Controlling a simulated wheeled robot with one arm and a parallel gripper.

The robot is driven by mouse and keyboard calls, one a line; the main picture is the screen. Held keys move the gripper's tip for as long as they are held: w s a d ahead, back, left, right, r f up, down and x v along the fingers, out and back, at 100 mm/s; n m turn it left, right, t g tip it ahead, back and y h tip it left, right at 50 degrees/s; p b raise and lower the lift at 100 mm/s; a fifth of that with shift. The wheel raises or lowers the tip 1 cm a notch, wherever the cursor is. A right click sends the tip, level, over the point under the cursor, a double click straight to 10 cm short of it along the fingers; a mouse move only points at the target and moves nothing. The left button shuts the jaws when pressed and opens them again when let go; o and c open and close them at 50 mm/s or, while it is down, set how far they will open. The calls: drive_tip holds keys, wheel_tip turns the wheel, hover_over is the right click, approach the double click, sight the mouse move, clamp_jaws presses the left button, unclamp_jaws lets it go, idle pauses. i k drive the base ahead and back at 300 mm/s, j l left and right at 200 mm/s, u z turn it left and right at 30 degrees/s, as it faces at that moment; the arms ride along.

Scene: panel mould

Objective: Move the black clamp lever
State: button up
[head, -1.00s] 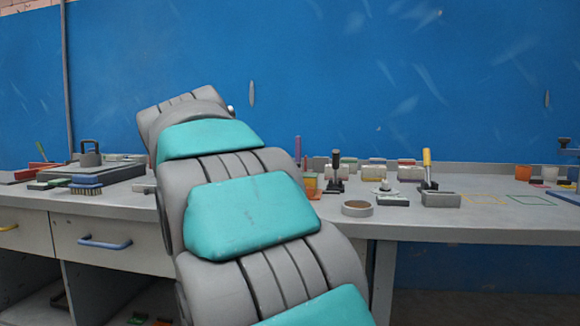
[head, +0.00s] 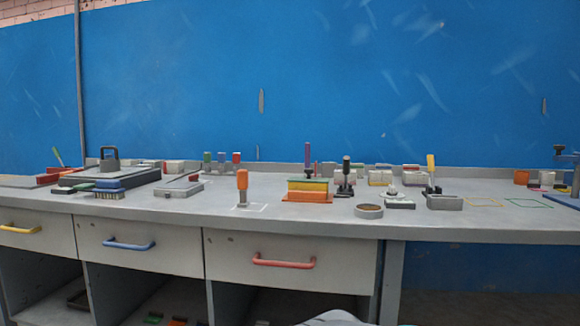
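A toggle clamp with an upright black lever (head: 346,168) stands on the workbench, right of the centre of the head view. Its dark base sits on the bench top. A second clamp with an upright yellow lever (head: 431,165) stands further right, behind a grey block (head: 444,203). My gripper is not in view. Only a small pale curved part, likely of my arm, shows at the bottom edge.
A round grey tin (head: 369,211) lies in front of the black-levered clamp. A stacked orange, yellow and green block (head: 308,190) with a purple handle stands to its left. An orange-handled tool (head: 242,186) stands further left. The bench front edge (head: 290,232) is clear.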

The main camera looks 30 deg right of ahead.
sight(346, 160)
drive_tip(key=i+z, duration=0.1)
drive_tip(key=z, duration=0.35)
drive_tip(key=j+z, duration=0.15)
drive_tip(key=z, duration=0.3)
drive_tip(key=i+j+z, duration=0.1)
drive_tip(key=z, duration=0.3)
drive_tip(key=j+z, duration=0.2)
drive_tip(key=z, duration=0.25)
drive_tip(key=j+z, duration=0.2)
drive_tip(key=z, duration=0.25)
drive_tip(key=i, duration=0.05)
